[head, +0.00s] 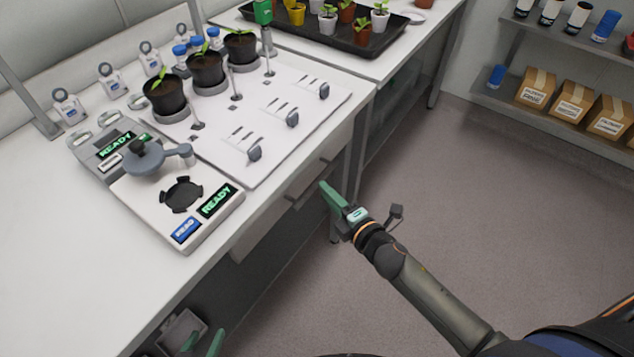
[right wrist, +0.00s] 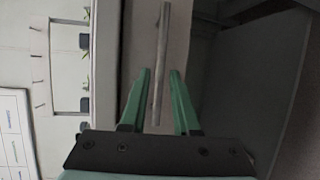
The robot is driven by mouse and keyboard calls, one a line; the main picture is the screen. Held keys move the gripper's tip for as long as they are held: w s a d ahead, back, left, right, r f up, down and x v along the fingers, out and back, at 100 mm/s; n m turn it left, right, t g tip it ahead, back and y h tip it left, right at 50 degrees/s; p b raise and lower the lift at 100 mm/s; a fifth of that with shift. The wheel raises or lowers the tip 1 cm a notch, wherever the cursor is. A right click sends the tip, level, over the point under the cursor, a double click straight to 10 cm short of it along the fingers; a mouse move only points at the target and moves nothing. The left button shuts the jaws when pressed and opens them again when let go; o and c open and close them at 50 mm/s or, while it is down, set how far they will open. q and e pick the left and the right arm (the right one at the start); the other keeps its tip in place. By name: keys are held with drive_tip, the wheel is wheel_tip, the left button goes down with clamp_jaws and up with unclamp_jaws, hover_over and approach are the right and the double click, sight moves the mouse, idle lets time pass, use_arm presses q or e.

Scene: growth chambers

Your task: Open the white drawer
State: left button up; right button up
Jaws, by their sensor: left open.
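The white drawer (head: 268,240) is set under the front edge of the white bench and looks shut. Its grey bar handle (head: 306,184) runs along its front. My right gripper (head: 328,190) is at the handle, seen from above. In the right wrist view the handle (right wrist: 163,50) passes between the two green fingertips (right wrist: 160,72), with a gap on each side. The fingers are apart and I see no clear contact. My left gripper (head: 204,342) is open and empty at the bottom edge, low beside the bench, partly cut off.
The bench top (head: 60,250) holds a device with a READY display (head: 183,194), a white panel (head: 265,150) with sliders, and potted seedlings (head: 205,70). A bench leg (head: 355,150) stands just behind my right gripper. Floor (head: 480,200) at right is clear up to shelves with boxes (head: 573,104).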

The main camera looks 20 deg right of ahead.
sight(317, 181)
drive_tip(key=shift+x, duration=2.55)
clamp_jaws()
